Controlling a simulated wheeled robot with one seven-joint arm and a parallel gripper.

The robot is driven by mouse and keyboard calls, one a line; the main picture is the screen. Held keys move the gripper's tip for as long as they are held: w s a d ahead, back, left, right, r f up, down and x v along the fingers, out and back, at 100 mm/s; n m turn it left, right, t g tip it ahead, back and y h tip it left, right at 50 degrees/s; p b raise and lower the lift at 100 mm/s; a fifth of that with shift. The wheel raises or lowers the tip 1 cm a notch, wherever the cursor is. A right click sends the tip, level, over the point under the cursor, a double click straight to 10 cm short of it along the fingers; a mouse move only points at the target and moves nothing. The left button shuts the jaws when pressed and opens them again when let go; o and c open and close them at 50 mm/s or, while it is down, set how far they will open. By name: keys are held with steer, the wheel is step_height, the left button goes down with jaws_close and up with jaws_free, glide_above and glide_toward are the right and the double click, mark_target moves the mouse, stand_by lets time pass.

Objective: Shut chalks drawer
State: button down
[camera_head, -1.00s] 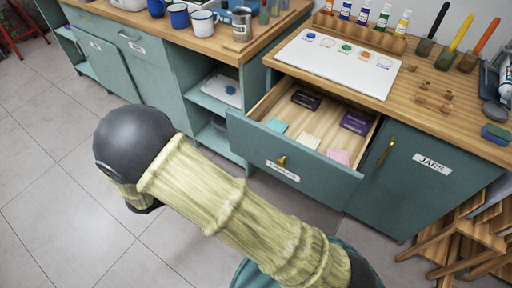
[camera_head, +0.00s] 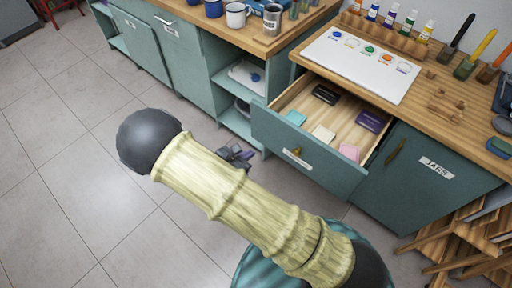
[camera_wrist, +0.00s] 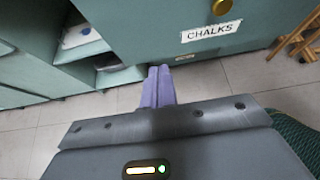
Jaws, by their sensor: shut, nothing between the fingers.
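The chalks drawer (camera_head: 296,151) is pulled out, with several small boxes inside. Its teal front carries a brass knob and a white label, and the wrist view shows that front (camera_wrist: 150,30) with the label "CHALKS" (camera_wrist: 209,32) and the knob (camera_wrist: 222,7). My gripper (camera_head: 240,155) is in front of the drawer, low and to the left, partly behind my arm in the head view. In the wrist view its purple fingers (camera_wrist: 158,85) are together and empty, pointing toward the bottom edge of the drawer front; I cannot tell whether they touch it.
A cupboard door labelled "JARS" (camera_head: 425,170) is right of the drawer. Open shelves (camera_head: 240,125) are left of it. The worktop (camera_head: 440,100) above holds a white palette board (camera_head: 360,65) and bottles. The floor at left is clear.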

glide_toward(274, 138)
step_height(274, 138, down, 3)
steer(key=shift+w+d+f+p, duration=0.1)
steer(key=shift+w+d+p, duration=0.15)
steer(key=shift+w+d, duration=0.75)
steer(key=shift+w+d+f+p, duration=0.1)
steer(key=shift+w+d+p, duration=0.15)
steer(key=shift+w+d, duration=0.7)
steer(key=shift+w+a, duration=0.3)
